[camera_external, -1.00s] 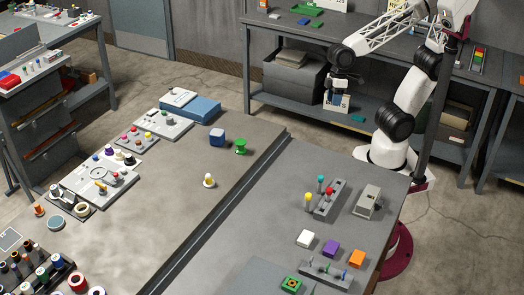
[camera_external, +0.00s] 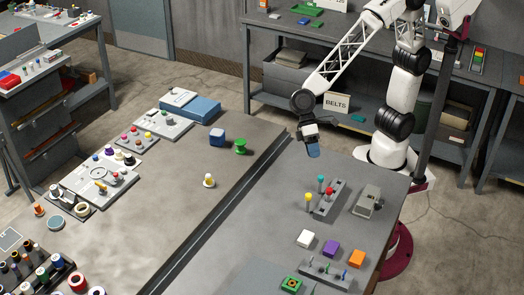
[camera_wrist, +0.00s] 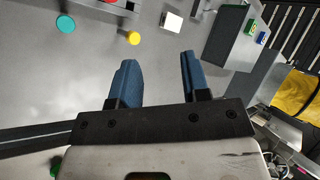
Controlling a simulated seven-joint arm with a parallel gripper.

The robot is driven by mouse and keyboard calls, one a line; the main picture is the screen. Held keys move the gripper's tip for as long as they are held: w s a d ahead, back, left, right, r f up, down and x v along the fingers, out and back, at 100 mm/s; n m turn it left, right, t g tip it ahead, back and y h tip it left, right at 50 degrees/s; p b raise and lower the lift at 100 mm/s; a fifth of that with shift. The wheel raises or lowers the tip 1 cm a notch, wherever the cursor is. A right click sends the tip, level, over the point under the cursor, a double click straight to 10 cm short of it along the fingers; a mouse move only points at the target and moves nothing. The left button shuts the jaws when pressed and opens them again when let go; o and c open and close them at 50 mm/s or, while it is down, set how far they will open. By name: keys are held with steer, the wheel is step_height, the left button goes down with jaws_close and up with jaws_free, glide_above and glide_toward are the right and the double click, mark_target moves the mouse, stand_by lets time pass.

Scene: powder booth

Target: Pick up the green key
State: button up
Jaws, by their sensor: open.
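The green key is too small to make out for sure. A thin green piece (camera_external: 314,290) shows at the small grey rack (camera_external: 334,278) at the front of the table, well away from my gripper. I cannot tell whether it is the key.
A grey holder (camera_external: 330,200) with yellow, teal and red knobs stands just in front of my gripper, beside a grey box (camera_external: 368,203). White (camera_external: 305,238), purple (camera_external: 331,249) and orange (camera_external: 356,259) blocks lie nearer the camera.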

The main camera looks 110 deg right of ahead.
steer(key=w+a+f+m+g+y, duration=0.1)
steer(key=w+a+f, duration=0.2)
steer(key=a, duration=0.3)
steer(key=w+a+f+y, duration=0.1)
steer(key=w+a+f, duration=0.15)
steer(key=a, duration=0.45)
steer(key=m+y, duration=0.2)
glide_toward(327, 269)
steer(key=shift+d+f, duration=0.35)
steer(key=shift+d, duration=0.05)
steer(key=shift+x, duration=1.3)
steer(key=shift+s, duration=0.1)
steer(key=shift+s+x, duration=0.15)
steer(key=shift+x, duration=1.1)
steer(key=shift+s+x, duration=0.15)
steer(key=shift+x, duration=1.15)
